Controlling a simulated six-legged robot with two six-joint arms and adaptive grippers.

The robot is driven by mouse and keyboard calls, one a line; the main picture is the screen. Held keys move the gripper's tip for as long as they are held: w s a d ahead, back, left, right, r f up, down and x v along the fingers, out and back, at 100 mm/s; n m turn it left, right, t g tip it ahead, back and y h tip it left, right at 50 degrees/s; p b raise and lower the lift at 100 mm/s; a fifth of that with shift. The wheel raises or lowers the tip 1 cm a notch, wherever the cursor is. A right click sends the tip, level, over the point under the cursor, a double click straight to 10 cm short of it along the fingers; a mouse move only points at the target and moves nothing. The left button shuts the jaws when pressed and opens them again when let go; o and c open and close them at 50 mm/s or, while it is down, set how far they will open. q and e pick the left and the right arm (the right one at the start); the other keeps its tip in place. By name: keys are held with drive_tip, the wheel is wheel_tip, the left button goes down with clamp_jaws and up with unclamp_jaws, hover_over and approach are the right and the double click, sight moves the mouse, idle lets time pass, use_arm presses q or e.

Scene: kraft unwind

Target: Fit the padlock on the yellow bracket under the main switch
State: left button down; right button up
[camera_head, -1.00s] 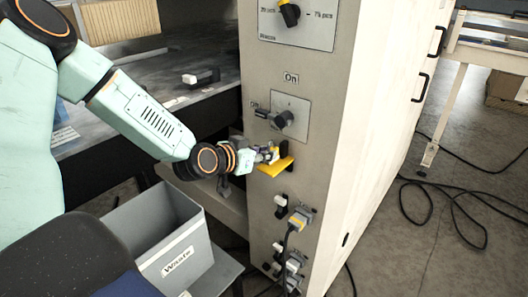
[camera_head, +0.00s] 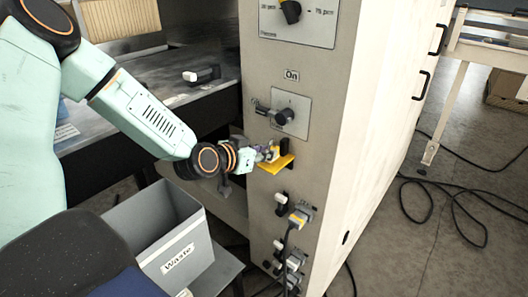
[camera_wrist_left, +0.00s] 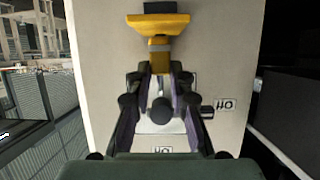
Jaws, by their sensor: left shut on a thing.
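The yellow bracket (camera_head: 282,164) sticks out of the grey cabinet front, below the main switch (camera_head: 284,116). My left gripper (camera_head: 267,153) is at the bracket, shut on the padlock (camera_head: 273,154), a small yellow body mostly hidden by the fingers. In the left wrist view, the picture is upside down: the padlock (camera_wrist_left: 160,62) sits between the fingertips (camera_wrist_left: 160,74), with its upper end close against the bracket (camera_wrist_left: 158,22). I cannot tell whether its shackle passes through the bracket. The main switch knob (camera_wrist_left: 160,108) shows between the fingers. My right gripper is out of view.
Plugs and sockets (camera_head: 298,218) with a hanging cable sit below the bracket. A grey waste bin (camera_head: 155,235) stands at lower left. A dark table (camera_head: 150,100) lies behind my left arm. Cables lie on the floor at right.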

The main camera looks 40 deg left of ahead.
use_arm(q)
drive_tip(key=shift+f, duration=0.3)
idle(0.5)
drive_tip(key=c, duration=1.1)
unclamp_jaws()
drive_tip(key=shift+r, duration=5)
